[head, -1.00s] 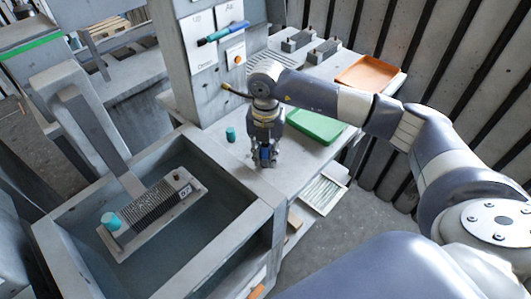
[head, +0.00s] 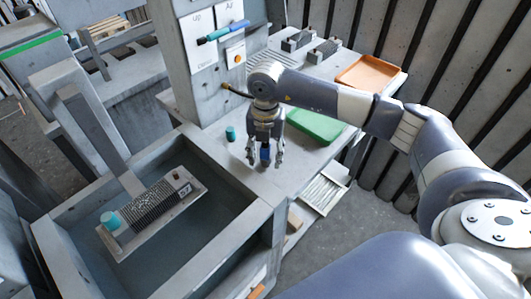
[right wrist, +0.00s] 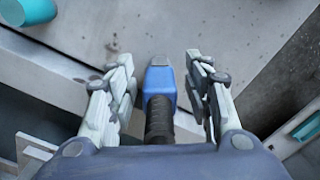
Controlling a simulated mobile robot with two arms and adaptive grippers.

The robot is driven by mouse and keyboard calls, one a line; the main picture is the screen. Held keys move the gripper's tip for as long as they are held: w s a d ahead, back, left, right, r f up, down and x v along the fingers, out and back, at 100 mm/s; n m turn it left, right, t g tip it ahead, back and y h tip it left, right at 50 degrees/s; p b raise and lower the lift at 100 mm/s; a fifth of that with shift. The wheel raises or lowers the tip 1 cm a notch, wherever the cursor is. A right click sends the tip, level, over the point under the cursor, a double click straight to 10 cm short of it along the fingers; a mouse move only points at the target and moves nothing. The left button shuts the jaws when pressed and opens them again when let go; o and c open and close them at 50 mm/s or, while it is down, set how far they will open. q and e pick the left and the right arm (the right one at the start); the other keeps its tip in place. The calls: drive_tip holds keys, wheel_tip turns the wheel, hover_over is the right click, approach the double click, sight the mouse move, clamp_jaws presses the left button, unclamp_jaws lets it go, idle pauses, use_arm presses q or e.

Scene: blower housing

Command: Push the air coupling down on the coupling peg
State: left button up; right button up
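The air coupling (right wrist: 160,88), a blue body with a black ribbed part, sits between the fingers of my right gripper (right wrist: 162,90) in the right wrist view. The fingers are open, with a gap on each side of it. In the head view my right gripper (head: 265,160) points down over the bench beside the basin, with the blue coupling (head: 265,153) showing between its spread fingers. I cannot make out the coupling peg or tell whether the coupling is seated on it. My left gripper is not in view.
A teal cylinder (head: 230,133) stands on the bench (head: 215,155) left of the gripper. The basin (head: 205,255) holds a perforated block (head: 150,207). A green tray (head: 314,126) and an orange tray (head: 369,72) lie behind. A grey pillar (head: 202,85) rises at the back.

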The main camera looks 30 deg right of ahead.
wheel_tip(320, 180, up, 12)
drive_tip(key=shift+r, duration=0.1)
idle(0.5)
idle(0.5)
